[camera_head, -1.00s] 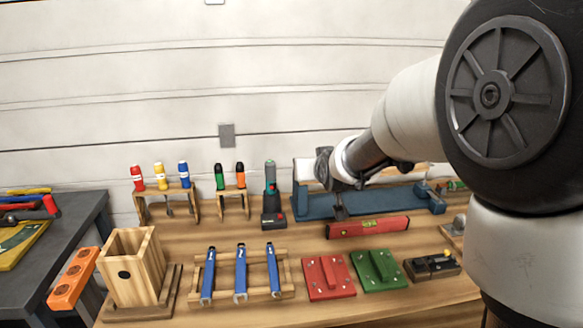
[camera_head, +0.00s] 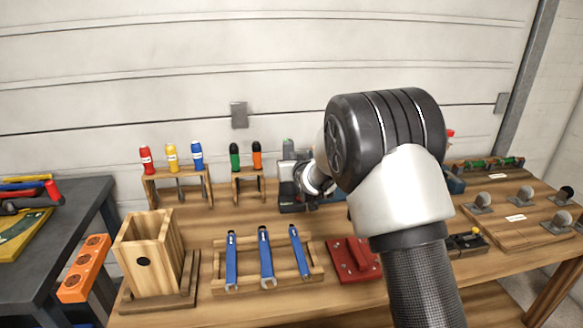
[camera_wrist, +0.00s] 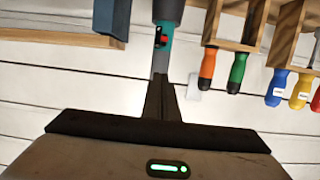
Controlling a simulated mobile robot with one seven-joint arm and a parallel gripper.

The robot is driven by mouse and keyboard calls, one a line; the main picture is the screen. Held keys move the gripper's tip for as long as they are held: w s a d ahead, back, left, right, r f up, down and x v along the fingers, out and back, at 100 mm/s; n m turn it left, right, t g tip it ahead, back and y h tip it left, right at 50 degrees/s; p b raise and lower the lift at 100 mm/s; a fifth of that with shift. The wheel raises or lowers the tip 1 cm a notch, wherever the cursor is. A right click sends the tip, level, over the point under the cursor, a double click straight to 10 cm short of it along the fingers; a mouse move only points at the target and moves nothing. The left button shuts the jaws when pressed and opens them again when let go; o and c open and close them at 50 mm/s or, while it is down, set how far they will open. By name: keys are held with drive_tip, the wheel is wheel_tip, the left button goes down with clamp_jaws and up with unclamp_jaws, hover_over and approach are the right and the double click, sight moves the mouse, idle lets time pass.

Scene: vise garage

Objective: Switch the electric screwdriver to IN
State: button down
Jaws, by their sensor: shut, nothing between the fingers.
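The electric screwdriver (camera_wrist: 168,12) shows in the wrist view at the top centre, grey with a teal band. A small red and black switch (camera_wrist: 162,37) sits on that band. My gripper (camera_wrist: 160,80) is shut and empty, its fingertips just below the switch in the picture; I cannot tell if they touch. In the head view only the screwdriver's grey top (camera_head: 288,145) shows clearly; my arm and gripper hide most of the rest.
A rack with green and orange screwdrivers (camera_head: 246,173) stands just left of the electric screwdriver. A second rack (camera_head: 178,172) holds red, yellow and blue ones. Blue wrenches (camera_head: 265,258) and a wooden box (camera_head: 150,255) lie in front. My arm covers the bench's middle right.

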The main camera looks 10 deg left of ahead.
drive_tip(key=w+a+f, duration=0.1)
drive_tip(key=w+f, duration=0.3)
drive_tip(key=f, duration=0.1)
drive_tip(key=shift+b, duration=0.3)
wheel_tip(320, 180, down, 2)
drive_tip(key=b, duration=0.2)
drive_tip(key=shift+a+f+b, duration=0.1)
drive_tip(key=shift+f+b, duration=0.15)
drive_tip(key=shift+b, duration=0.1)
drive_tip(key=shift+s+f, duration=0.1)
